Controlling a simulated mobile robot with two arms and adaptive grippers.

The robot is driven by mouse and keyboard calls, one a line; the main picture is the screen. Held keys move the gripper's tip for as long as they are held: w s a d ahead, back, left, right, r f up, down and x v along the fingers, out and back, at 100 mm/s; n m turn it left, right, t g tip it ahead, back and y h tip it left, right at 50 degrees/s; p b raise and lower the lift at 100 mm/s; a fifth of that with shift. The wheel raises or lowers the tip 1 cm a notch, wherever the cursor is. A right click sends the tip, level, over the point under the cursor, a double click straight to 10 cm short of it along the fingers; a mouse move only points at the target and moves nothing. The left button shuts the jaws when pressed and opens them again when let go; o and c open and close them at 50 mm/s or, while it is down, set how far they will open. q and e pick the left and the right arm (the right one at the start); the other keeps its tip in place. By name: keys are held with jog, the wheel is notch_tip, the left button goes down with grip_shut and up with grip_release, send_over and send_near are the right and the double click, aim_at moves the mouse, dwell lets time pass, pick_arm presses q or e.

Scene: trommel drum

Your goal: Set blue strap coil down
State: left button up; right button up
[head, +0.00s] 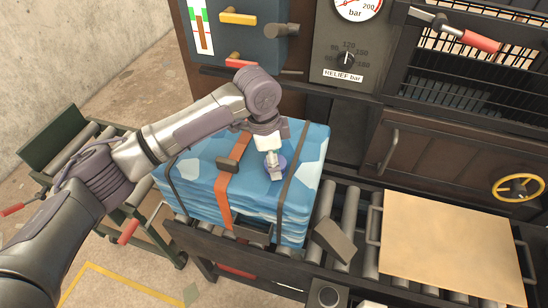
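A small blue-violet strap coil (279,168) shows at the fingertips of my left gripper (272,160), above the right part of the blue bale's top. The fingers point down and overlap the coil; they look shut on it, though the far finger is hidden. I cannot tell whether the coil touches the bale. The blue and pale-patched bale (203,158) sits on the roller conveyor, with an orange strap (224,184) and dark straps around it. My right gripper is not in view.
A tan board (445,245) lies on the conveyor (348,215) at the right. Behind stand a control panel with levers (238,18), a relief gauge panel (346,60) and a yellow handwheel (518,187). A smaller roller stand (75,145) is at the left.

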aim_at(266, 163)
pick_arm(q)
jog(key=shift+o, duration=0.2)
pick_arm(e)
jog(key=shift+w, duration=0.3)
pick_arm(q)
jog(key=shift+r, duration=0.25)
notch_tip(266, 163, up, 12)
jog(key=a+b, duration=0.1)
jog(key=b, duration=0.2)
jog(key=shift+a+f, duration=0.15)
jog(key=shift+a, duration=0.25)
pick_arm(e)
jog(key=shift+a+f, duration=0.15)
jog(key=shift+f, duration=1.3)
pick_arm(q)
jog(key=shift+s+f, duration=0.1)
